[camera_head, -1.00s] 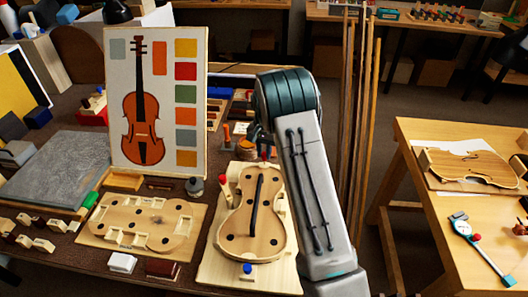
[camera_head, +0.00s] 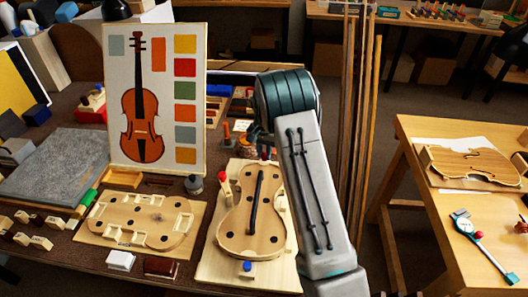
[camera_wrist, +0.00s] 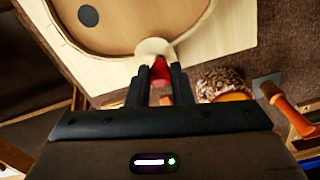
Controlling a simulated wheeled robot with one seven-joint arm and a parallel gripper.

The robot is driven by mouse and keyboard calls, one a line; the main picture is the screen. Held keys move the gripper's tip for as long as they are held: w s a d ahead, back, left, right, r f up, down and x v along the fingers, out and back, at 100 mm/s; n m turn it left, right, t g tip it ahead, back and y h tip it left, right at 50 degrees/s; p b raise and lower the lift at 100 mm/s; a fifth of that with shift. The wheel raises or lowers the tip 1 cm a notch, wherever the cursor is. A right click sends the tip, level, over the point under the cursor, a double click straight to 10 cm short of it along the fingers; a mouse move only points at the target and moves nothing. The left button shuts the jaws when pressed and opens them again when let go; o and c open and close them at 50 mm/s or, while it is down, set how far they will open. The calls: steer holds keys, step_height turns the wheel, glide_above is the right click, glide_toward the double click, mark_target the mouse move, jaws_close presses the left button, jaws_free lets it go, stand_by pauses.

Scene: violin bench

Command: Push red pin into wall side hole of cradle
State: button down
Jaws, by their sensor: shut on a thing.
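The cradle is a pale wood board (camera_head: 211,262) with a violin body (camera_head: 238,235) on it and a dark bar along the middle. In the wrist view, the violin body (camera_wrist: 150,12) is at the top beside the cradle's pale board (camera_wrist: 232,28). My gripper (camera_wrist: 163,72) is shut on a red pin (camera_wrist: 160,68) at the board's edge. The pin's far end meets a pale rounded block (camera_wrist: 153,47); how deep it sits is hidden. In the head view my arm hides the gripper. Another red pin (camera_head: 222,177) stands at the cradle's left, and a blue pin (camera_head: 247,266) at its near end.
A violin picture board (camera_head: 113,90) stands behind. A second wooden form (camera_head: 120,215) lies left of the cradle. In the wrist view, an orange handle (camera_wrist: 287,110) and a speckled round thing (camera_wrist: 220,82) lie right of my gripper. Tall wooden strips (camera_head: 366,130) stand right of my arm.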

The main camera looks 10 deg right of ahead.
mark_target(264, 155)
steer(key=shift+f+b, duration=0.55)
steer(key=shift+f, duration=0.35)
steer(key=c, duration=1.2)
jaws_free()
steer(key=shift+r, duration=0.1)
step_height(264, 155, up, 14)
steer(key=b, duration=0.1)
